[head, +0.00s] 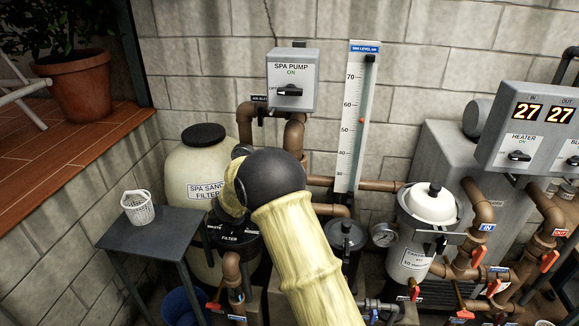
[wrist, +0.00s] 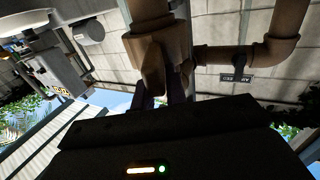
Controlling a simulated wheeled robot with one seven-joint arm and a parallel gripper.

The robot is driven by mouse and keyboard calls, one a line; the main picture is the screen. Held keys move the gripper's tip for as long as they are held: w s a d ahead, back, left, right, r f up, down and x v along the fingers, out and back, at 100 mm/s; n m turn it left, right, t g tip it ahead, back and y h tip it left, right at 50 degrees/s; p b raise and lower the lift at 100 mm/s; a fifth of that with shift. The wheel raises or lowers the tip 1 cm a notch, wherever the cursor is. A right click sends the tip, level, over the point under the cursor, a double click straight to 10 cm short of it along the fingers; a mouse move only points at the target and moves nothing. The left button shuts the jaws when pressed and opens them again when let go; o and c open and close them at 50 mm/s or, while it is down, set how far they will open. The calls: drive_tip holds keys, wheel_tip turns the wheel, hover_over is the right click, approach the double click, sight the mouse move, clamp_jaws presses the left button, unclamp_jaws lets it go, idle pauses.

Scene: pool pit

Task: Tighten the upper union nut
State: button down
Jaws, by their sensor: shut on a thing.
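The upper union nut shows in the wrist view as a brown, faceted collar (wrist: 163,50) around a brown pipe (wrist: 149,10). My gripper (wrist: 166,82) is shut on this nut, with its dark fingers on either side of it. The nut's far side and the exact finger contact are in shadow. In the head view my arm covers the gripper and the nut, so neither shows there.
The spa pump box (head: 293,82) is above my arm, with brown pipes (head: 295,134) below it. A level gauge (head: 355,115) and canister (head: 412,245) stand to the right. The sand filter (head: 188,165) and a small table (head: 150,237) with a white basket (head: 138,207) are left.

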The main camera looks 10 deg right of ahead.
drive_tip(key=shift+w+r+h, duration=0.1)
drive_tip(key=shift+r+h, duration=0.2)
drive_tip(key=shift+r, duration=0.55)
drive_tip(key=c, duration=1.4)
unclamp_jaws()
drive_tip(key=shift+c, duration=0.2)
drive_tip(key=shift+s+a, duration=0.1)
drive_tip(key=shift+s, duration=0.15)
drive_tip(key=shift+w+f, duration=0.1)
drive_tip(key=shift+f, duration=0.25)
drive_tip(key=b+v, duration=0.4)
drive_tip(key=v, duration=1.3)
drive_tip(key=shift+r, duration=0.25)
